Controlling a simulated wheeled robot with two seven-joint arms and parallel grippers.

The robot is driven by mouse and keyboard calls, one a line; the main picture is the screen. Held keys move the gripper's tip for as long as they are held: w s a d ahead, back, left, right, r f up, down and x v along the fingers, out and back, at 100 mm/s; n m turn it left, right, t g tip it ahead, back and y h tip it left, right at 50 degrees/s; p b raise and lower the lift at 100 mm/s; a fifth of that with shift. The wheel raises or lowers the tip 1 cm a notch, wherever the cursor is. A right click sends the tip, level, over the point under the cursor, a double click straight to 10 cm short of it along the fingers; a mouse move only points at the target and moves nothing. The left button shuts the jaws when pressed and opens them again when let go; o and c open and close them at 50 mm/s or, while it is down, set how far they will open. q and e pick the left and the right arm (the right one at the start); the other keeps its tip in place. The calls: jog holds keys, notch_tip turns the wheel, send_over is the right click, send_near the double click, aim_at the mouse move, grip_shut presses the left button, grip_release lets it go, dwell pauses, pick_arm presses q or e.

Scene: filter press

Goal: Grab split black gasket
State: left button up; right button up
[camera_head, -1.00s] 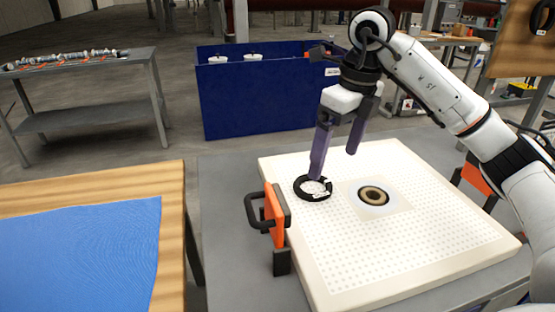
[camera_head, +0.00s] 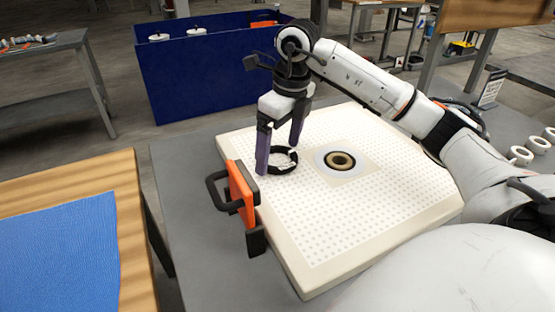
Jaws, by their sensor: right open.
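The split black gasket (camera_head: 284,167) is a black ring lying flat on the white perforated filter plate (camera_head: 345,222), near its left edge. My right gripper (camera_head: 279,159) is open and points down at the gasket. One purple finger stands at the ring's left side, and the other is behind or over its far right side. The left finger covers part of the ring, and I cannot tell whether the fingers touch it. My left gripper is not in view.
An orange bracket with a black handle (camera_head: 238,194) stands at the plate's left edge. A blue bin (camera_head: 200,75) is behind. A wooden table with blue cloth (camera_head: 60,255) is at left.

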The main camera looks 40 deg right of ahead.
jog(key=shift+f, duration=0.25)
jog(key=shift+w, duration=0.1)
jog(key=c, duration=1.1)
